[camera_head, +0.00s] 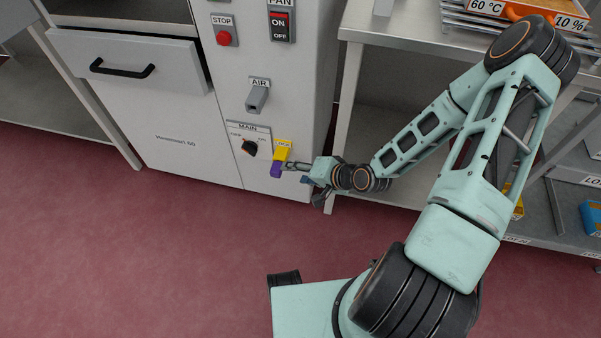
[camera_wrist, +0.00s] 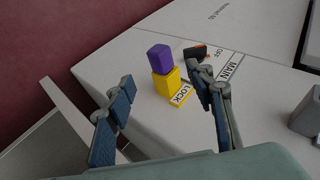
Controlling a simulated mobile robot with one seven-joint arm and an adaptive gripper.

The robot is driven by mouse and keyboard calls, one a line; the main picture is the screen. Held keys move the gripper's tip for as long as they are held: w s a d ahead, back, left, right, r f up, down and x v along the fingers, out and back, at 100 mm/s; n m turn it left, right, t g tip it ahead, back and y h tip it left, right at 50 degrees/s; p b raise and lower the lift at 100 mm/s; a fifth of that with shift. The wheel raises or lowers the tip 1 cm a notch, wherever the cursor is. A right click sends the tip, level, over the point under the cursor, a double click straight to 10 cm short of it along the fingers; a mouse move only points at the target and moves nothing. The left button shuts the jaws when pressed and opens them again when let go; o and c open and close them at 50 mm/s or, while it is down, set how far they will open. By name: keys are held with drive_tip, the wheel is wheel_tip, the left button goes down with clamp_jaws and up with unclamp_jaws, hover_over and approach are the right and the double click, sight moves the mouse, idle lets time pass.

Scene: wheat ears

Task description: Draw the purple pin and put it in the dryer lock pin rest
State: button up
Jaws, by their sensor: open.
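In the wrist view the purple head (camera_wrist: 159,58) sits on the yellow block (camera_wrist: 167,81), which bears a LOCK label. My gripper (camera_head: 299,172) is just right of the pin in the head view. In the wrist view my gripper (camera_wrist: 165,91) is open, its blue-padded fingers on either side of the block with space around it. I cannot tell whether a finger touches it. I cannot make out the pin rest.
The black MAIN rotary switch (camera_head: 250,147) is close to the lock, and the grey AIR lever (camera_head: 257,97) is above. A metal table (camera_head: 400,32) with trays stands at the right, its leg near my wrist. The red floor (camera_head: 130,250) in front is clear.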

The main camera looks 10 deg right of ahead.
sight(279, 172)
drive_tip(key=b+x, duration=0.3)
drive_tip(key=x, duration=0.7)
drive_tip(key=shift+w+f, duration=0.1)
drive_tip(key=shift+f, duration=0.1)
drive_tip(key=shift+c, duration=0.6)
clamp_jaws()
drive_tip(key=shift+s+a, duration=0.25)
drive_tip(key=shift+s, duration=0.35)
drive_tip(key=c, duration=0.7)
unclamp_jaws()
clamp_jaws()
drive_tip(key=shift+s, duration=0.1)
